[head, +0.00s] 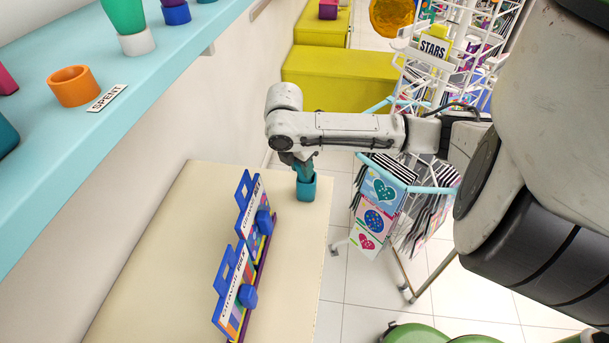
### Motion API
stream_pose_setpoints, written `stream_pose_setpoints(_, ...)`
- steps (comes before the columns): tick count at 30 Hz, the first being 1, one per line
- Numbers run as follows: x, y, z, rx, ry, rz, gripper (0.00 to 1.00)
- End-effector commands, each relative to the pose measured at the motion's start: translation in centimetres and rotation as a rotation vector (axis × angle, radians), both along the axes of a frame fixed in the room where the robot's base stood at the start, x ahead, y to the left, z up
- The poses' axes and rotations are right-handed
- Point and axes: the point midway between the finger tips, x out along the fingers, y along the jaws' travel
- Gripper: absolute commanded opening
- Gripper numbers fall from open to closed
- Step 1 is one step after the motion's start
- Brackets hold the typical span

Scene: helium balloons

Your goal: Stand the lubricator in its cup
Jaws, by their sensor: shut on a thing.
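My gripper (297,163) is at the far end of the cream table and points down. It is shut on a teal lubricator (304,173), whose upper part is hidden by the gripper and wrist. The lubricator's lower end is at the mouth of a teal cup (306,189), which stands upright near the table's far right corner. The lubricator looks slightly tilted. I cannot tell whether it touches the cup's bottom.
Blue boxes with printed panels (236,288) stand along the cream table (175,262). A light blue shelf (150,75) at left holds an orange cup (73,86), a SPENT label (107,98) and other cups. A wire card rack (385,190) stands right of the table.

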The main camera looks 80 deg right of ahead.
Motion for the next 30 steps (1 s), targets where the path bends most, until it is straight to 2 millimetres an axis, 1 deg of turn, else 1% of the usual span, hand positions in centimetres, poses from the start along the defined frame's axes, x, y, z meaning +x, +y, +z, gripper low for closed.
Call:
stream_pose_setpoints(5,0.0,0.0,0.6,0.0,-0.001,0.0,0.0)
stream_pose_setpoints(21,0.0,0.0,4.0,-0.001,0.0,0.0,0.0)
stream_pose_setpoints(27,0.0,0.0,4.2,-0.001,0.0,0.0,0.0)
stream_pose_setpoints(30,0.0,0.0,4.7,-0.001,0.0,0.0,0.0)
